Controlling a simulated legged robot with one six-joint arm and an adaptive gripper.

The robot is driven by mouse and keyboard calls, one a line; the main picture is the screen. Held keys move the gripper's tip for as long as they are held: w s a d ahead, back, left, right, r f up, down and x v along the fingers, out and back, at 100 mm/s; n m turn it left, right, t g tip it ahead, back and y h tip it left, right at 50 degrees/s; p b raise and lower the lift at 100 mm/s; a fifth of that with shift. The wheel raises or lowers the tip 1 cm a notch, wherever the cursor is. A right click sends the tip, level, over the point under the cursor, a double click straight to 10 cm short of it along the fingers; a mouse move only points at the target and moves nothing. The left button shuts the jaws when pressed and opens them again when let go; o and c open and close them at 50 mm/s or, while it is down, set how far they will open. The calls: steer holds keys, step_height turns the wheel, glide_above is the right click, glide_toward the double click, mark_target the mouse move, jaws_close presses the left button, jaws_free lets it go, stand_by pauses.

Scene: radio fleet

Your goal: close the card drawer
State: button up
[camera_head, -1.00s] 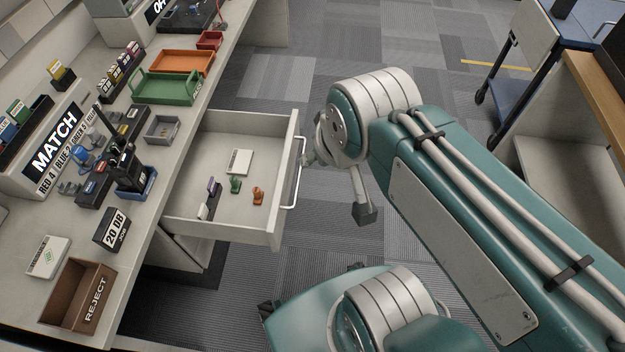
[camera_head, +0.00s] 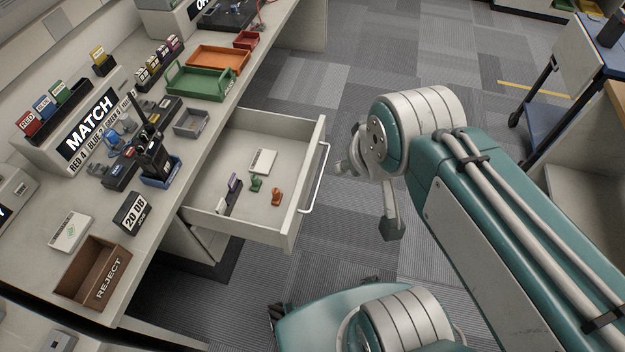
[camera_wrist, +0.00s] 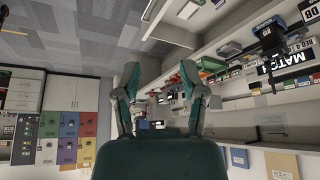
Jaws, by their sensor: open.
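The card drawer (camera_head: 240,229) stands pulled out from the bench in the head view, its inside showing. Its pale bar handle (camera_head: 318,182) is on the front panel at the right. Inside lie a white card (camera_head: 262,161), a green piece (camera_head: 255,184), an orange piece (camera_head: 276,197) and a small dark holder with a purple piece. My gripper (camera_head: 367,195) is to the right of the handle, apart from it and partly hidden by my wrist. In the wrist view my gripper (camera_wrist: 160,78) has its fingers spread, with nothing held between them.
The bench holds a green tray (camera_head: 197,93), an orange tray (camera_head: 218,57), a brown REJECT box (camera_head: 95,272) and a MATCH sign (camera_head: 91,122). A blue cart (camera_head: 601,57) stands at the upper right. Carpet floor (camera_head: 345,95) is clear beyond the drawer.

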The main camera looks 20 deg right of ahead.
steer(key=shift+w+f, duration=0.2)
steer(key=shift+w, duration=0.05)
jaws_close()
steer(key=w+d+f+m+g+y, duration=0.3)
steer(key=w+f+m+g+y, duration=0.55)
steer(key=w+f, duration=0.65)
steer(key=w+d+f+m+t+y, duration=0.1)
steer(key=d+f+m+t+y, duration=0.25)
steer(key=f, duration=0.35)
steer(key=w+d+f+m+t+y, duration=0.2)
steer(key=d+f+m+y, duration=0.1)
steer(key=f+m, duration=0.25)
steer(key=m+t, duration=0.6)
steer(key=m, duration=0.1)
glide_toward(310, 179)
steer(key=shift+n+y, duration=0.25)
steer(key=shift+y, duration=0.05)
steer(key=x, duration=0.7)
steer(key=shift+a+r, duration=0.2)
steer(key=shift+a, duration=0.25)
